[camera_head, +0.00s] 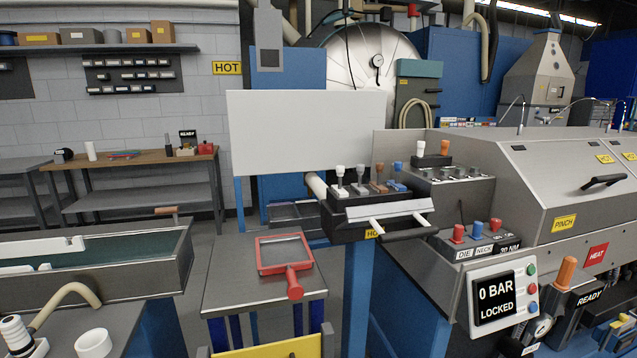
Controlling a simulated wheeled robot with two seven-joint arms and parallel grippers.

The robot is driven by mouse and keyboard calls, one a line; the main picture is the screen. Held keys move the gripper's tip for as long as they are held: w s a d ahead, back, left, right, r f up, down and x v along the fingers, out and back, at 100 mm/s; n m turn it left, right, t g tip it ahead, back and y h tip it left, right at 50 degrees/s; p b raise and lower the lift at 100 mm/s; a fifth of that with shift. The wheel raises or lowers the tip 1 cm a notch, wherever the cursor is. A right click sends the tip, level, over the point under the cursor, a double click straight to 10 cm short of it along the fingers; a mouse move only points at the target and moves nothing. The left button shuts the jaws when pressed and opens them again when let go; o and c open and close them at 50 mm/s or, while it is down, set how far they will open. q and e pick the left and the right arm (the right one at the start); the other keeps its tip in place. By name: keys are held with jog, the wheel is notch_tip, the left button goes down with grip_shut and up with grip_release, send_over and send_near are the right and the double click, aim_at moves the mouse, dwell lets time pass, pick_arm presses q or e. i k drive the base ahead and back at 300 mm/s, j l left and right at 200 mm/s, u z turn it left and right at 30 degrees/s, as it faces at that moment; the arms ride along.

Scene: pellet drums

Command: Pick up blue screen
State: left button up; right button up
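No blue-framed screen shows clearly. A red-framed screen (284,252) with a red handle lies flat on a small grey table, its handle toward me. A black rack (376,213) right of it holds several small upright pieces with white, brown and blue parts. A small blue piece (398,187) sits at the right end of that rack; I cannot tell what it is. Neither of my grippers is in view.
The small grey table (222,290) has bare room left of the red screen. A blank white panel (300,130) stands behind the rack. A metal machine (560,190) with a display (494,300) fills the right. A grey trough (100,285) stands at left.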

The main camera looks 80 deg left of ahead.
aim_at(398, 165)
jog(key=u, duration=2.15)
jog(key=l+z, duration=0.35)
jog(key=l, duration=1)
